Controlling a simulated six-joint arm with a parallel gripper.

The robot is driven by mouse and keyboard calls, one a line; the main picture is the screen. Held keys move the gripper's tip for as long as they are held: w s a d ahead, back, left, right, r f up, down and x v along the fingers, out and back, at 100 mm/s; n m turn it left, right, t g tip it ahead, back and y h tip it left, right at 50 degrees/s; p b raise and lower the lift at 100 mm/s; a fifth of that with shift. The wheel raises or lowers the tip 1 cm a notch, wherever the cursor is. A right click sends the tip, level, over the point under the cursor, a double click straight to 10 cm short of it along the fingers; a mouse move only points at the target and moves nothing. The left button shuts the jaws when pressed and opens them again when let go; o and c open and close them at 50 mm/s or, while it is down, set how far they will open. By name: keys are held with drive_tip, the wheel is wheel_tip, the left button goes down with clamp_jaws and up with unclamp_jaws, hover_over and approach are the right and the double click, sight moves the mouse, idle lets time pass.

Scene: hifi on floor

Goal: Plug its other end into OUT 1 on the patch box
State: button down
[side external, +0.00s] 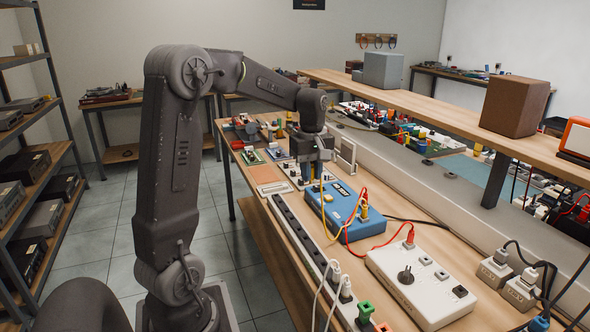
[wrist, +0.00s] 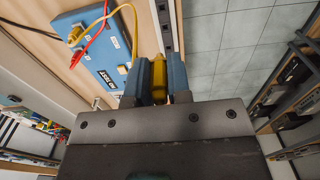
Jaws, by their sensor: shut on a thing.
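My gripper (side external: 316,172) is shut on a yellow plug (wrist: 158,84), which sits between its two blue fingers in the wrist view (wrist: 157,75). A yellow cable (side external: 325,222) runs from this plug to a yellow plug (side external: 364,209) standing in a blue box (side external: 336,216) with white labels. The blue box also shows in the wrist view (wrist: 100,52). A cream box (side external: 405,295) with a black knob stands nearer the camera. A red cable (side external: 372,247) joins it to the blue box. I cannot read OUT 1 on either box.
A long power strip (side external: 290,222) with white plugs at its near end lies along the bench edge. Small boards and parts (side external: 252,157) lie beyond my gripper. A raised wooden shelf (side external: 420,104) runs along the right. White adapters (side external: 494,270) stand at the right.

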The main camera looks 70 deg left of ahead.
drive_tip(key=w+d, duration=1)
drive_tip(key=w, duration=0.2)
drive_tip(key=w+d, duration=1)
drive_tip(key=w, duration=0.3)
drive_tip(key=f, duration=1.6)
drive_tip(key=shift+s+a+f, duration=0.25)
drive_tip(key=shift+f, duration=0.05)
drive_tip(key=shift+f, duration=0.95)
idle(2.7)
